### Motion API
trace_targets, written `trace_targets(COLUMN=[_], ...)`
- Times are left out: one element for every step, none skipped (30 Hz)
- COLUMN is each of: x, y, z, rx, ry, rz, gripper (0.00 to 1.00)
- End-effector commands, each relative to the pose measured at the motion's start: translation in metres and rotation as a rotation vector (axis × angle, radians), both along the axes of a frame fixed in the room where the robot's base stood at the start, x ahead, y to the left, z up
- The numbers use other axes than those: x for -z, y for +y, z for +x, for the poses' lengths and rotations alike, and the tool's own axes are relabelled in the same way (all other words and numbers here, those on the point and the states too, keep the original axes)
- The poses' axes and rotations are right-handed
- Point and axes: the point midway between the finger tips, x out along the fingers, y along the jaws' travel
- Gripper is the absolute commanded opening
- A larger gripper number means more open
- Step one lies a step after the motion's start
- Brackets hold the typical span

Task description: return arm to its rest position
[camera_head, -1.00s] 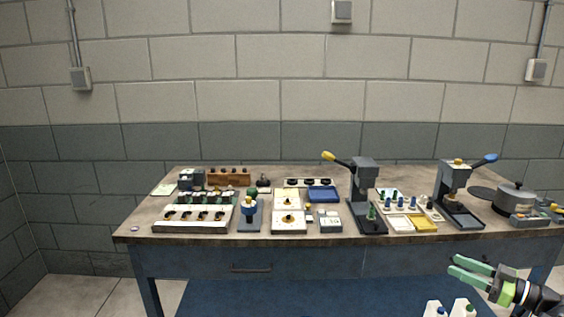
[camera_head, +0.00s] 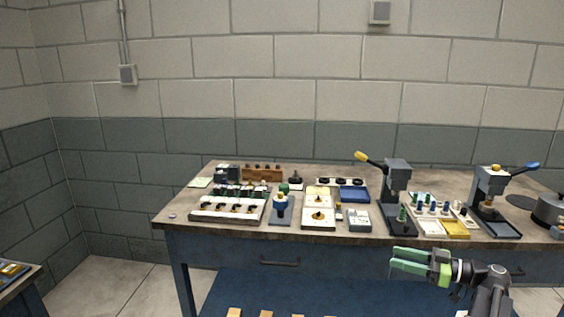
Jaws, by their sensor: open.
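My gripper (camera_head: 393,261) has green fingers and is at the lower right, in front of the workbench and below the level of its top. It points left, is open and holds nothing. My dark arm links reach down from it to the bottom edge. The workbench (camera_head: 180,207) has a worn top and blue drawers with a dark handle (camera_head: 280,262).
Another table (camera_head: 18,272) shows at lower left. Bare floor lies between.

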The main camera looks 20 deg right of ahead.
Motion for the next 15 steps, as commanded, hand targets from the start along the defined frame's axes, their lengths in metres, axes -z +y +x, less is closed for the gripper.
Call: trace_targets(x=[0.005, 0.010, 0.018, 0.025, 0.032, 0.042, 0.050, 0.059, 0.071, 0.081, 0.091, 0.104, 0.114, 0.123, 0.135], y=[0.038, 0.060, 0.093, 0.117, 0.142, 0.175, 0.200, 0.225, 0.258, 0.282, 0.305, 0.333, 0.352, 0.369, 0.388], z=[0.020, 0.031, 0.044, 0.053, 0.060, 0.068, 0.073, 0.076, 0.079, 0.079, 0.077, 0.074, 0.071, 0.067, 0.062], rx=[-0.066, -0.105, -0.159, -0.198, -0.237, -0.286, -0.322, -0.354, -0.396, -0.424, -0.449, -0.475, -0.486, -0.493, -0.496], ry=[0.020, 0.036, 0.066, 0.093, 0.123, 0.170, 0.209, 0.253, 0.315, 0.366, 0.420, 0.491, 0.546, 0.598, 0.666], rz=[-0.013, -0.026, -0.046, -0.061, -0.077, -0.098, -0.117, -0.138, -0.170, -0.196, -0.225, -0.266, -0.297, -0.331, -0.375], gripper=[0.43, 0.43, 0.43, 0.43, 0.43, 0.43, 0.43, 0.43, 0.43, 0.43, 0.43, 0.43, 0.43, 0.43, 0.43])
